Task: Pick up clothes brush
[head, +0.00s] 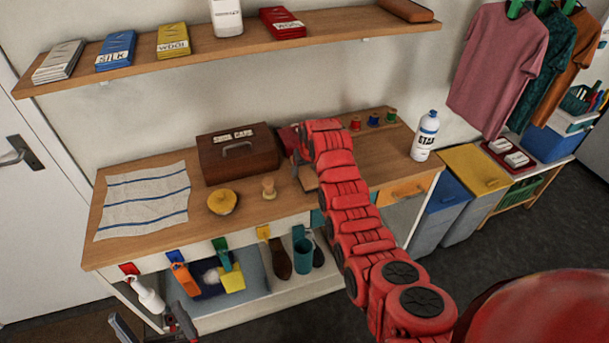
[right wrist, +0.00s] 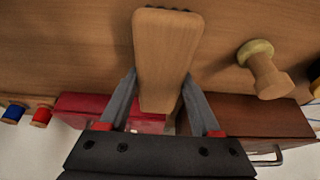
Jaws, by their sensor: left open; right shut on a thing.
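The clothes brush (right wrist: 165,55) has a pale wooden body with dark bristles just showing at its far edge. In the right wrist view it lies between the two grey fingers of my right gripper (right wrist: 160,108), which is shut on it. In the head view the brush (head: 308,180) shows as a small wooden piece beside my red right arm, at the worktop's front edge. I cannot tell whether it touches the worktop. My right gripper (head: 299,166) is partly hidden by the arm there. My left gripper (head: 147,322) is open at the bottom left, low before the counter.
A striped cloth (head: 145,200) lies left. A shelf (head: 230,45) runs above.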

